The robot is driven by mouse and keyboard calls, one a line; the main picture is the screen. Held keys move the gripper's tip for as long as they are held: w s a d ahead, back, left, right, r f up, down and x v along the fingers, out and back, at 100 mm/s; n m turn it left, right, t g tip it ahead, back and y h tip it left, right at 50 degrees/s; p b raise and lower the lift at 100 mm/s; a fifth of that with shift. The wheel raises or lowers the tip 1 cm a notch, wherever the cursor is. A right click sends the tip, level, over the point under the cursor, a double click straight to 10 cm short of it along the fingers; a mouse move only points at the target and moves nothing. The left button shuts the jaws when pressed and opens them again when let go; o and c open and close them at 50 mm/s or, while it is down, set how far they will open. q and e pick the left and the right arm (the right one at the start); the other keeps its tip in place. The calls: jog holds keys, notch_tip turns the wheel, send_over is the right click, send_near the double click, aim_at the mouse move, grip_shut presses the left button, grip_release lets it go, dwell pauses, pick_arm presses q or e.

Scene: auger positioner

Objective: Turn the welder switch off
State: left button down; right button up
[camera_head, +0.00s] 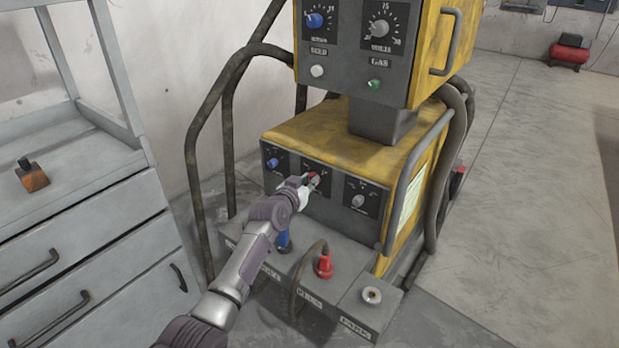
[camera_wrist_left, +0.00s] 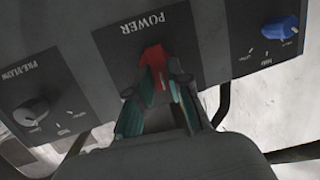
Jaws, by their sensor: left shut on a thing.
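The welder (camera_head: 340,140) is a yellow and grey machine in the middle of the head view. Its red power switch (camera_wrist_left: 155,62) sits on a dark plate marked POWER in the left wrist view. My left gripper (camera_wrist_left: 160,88) is at the lower front panel with its fingers shut on the red switch. In the head view the left gripper (camera_head: 309,184) covers much of the switch. The red tip points up toward the POWER lettering in the wrist view. My right gripper is not in view.
A blue knob (camera_head: 272,163) and a grey knob (camera_head: 358,201) flank the switch. Below are a red plug (camera_head: 325,266) and a blue plug (camera_head: 284,241) with cables. A grey drawer cabinet (camera_head: 90,240) stands at left. Open floor (camera_head: 520,190) lies at right.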

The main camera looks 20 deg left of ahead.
pick_arm(q)
jog(key=shift+w+a+f+n+g+h+b, duration=0.2)
jog(key=shift+n+h, duration=0.25)
jog(key=shift+n, duration=0.75)
jog(key=shift+s+a+r+n+g+h+b, duration=0.15)
jog(key=shift+n+g+h, duration=0.25)
jog(key=shift+n, duration=0.8)
jog(key=shift+w+a+f+n+g+h+b, duration=0.15)
jog(key=shift+n+h, duration=0.3)
jog(key=shift+n, duration=0.75)
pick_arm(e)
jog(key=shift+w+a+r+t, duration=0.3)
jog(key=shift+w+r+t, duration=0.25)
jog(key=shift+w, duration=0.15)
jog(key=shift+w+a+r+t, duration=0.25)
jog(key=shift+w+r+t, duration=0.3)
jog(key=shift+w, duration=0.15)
pick_arm(q)
jog(key=shift+s+r, duration=0.1)
jog(key=c, duration=1.1)
grip_release()
jog(key=shift+s+r, duration=0.1)
jog(key=v, duration=1.1)
jog(key=shift+s+a, duration=0.25)
jog(key=shift+s, duration=0.05)
